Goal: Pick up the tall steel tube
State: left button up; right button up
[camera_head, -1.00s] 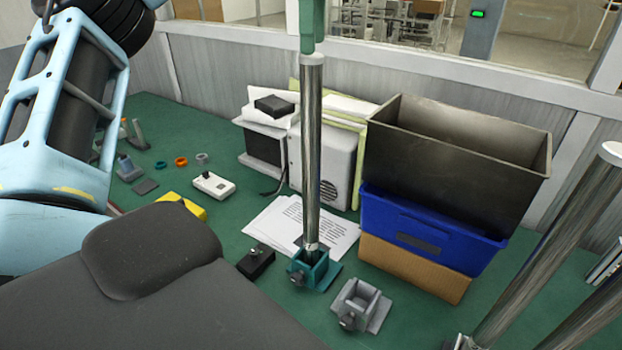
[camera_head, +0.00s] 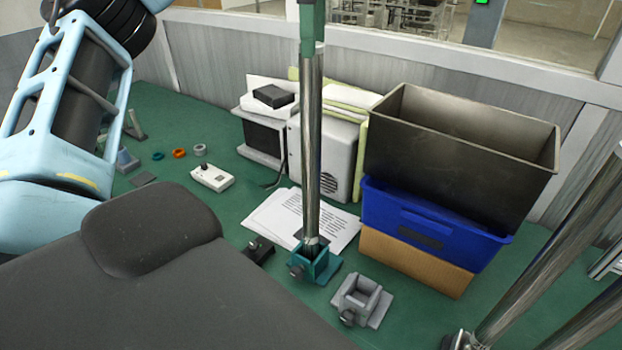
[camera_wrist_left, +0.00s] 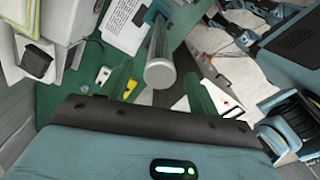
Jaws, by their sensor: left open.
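The tall steel tube (camera_head: 312,150) stands upright in a teal clamp block (camera_head: 314,264) on the green table. In the left wrist view, the tube's round end (camera_wrist_left: 160,73) points at the camera, between the two green fingers of my left gripper (camera_wrist_left: 160,86). The fingers are apart, with gaps on both sides of the tube. In the head view a green finger of my left gripper (camera_head: 312,30) shows at the tube's top, and the rest is cut off by the frame's top edge. My right gripper is not in view.
A grey clamp block (camera_head: 361,299) sits empty at right of the teal one. A metal bin (camera_head: 450,160) stands on a blue crate (camera_head: 425,225) and a cardboard box (camera_head: 415,262). Papers (camera_head: 290,218) lie behind the tube. More steel tubes (camera_head: 560,250) stand at far right.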

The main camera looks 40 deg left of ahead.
aim_at(311, 63)
pick_arm(q)
jog(key=shift+s+a+f, duration=0.15)
jog(key=shift+f, duration=2.45)
grip_shut()
jog(key=shift+r, duration=0.1)
